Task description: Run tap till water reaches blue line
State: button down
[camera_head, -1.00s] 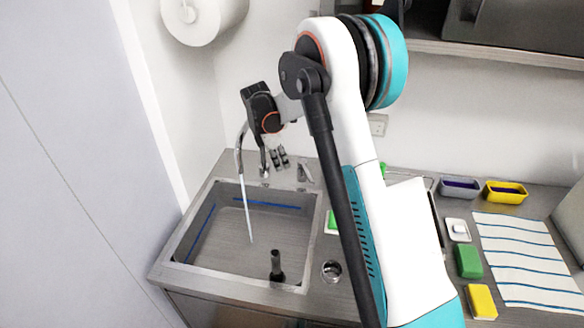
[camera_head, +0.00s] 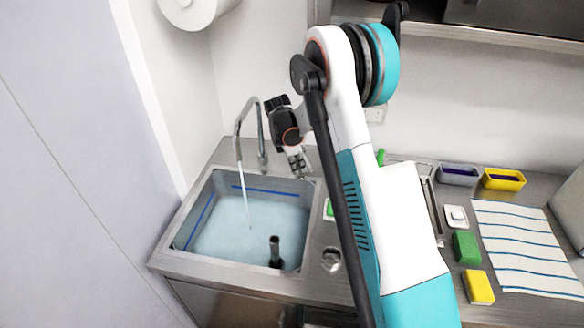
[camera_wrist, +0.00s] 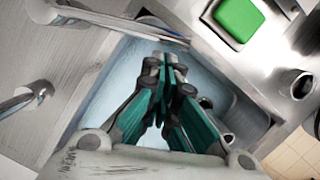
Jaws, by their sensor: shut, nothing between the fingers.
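The steel sink (camera_head: 190,215) holds pale blue water (camera_head: 222,232). The water surface lies a little below the blue line (camera_head: 265,191) on its back and left walls. The curved chrome tap (camera_head: 239,135) stands behind the sink, and a thin stream (camera_head: 246,205) falls from it into the water. My gripper (camera_head: 299,172) is shut and empty behind the sink's back right corner, to the right of the tap. In the wrist view its fingers (camera_wrist: 168,62) are together over the basin, with a metal tap part (camera_wrist: 105,18) beyond the tips. The tap's handle is mostly hidden in the head view.
A black standpipe (camera_head: 275,250) rises from the sink's front right. Right of my arm are a green sponge (camera_head: 466,247), a yellow sponge (camera_head: 479,287), a striped cloth (camera_head: 525,245) and two small tubs, grey (camera_head: 458,177) and yellow (camera_head: 503,180). A wall stands close at left.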

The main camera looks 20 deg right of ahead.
aim_at(309, 168)
jog(key=shift+d, duration=0.1)
jog(key=shift+s+d+n+b, duration=0.25)
jog(key=shift+d+b, duration=0.1)
jog(key=shift+d, duration=0.2)
jog(key=shift+s+d+n+b, duration=0.2)
jog(key=shift+d+n+b, duration=0.15)
jog(key=shift+d, duration=0.25)
jog(key=shift+s+d+n+b, duration=0.25)
jog(key=shift+d+b, duration=0.15)
jog(key=shift+d, duration=0.15)
jog(key=a+b, duration=0.2)
jog(key=a, duration=0.3)
jog(key=p+v, duration=0.2)
jog(key=v, duration=0.7)
jog(key=shift+s+d, duration=0.3)
jog(key=shift+r, duration=0.1)
dwell(4.4)
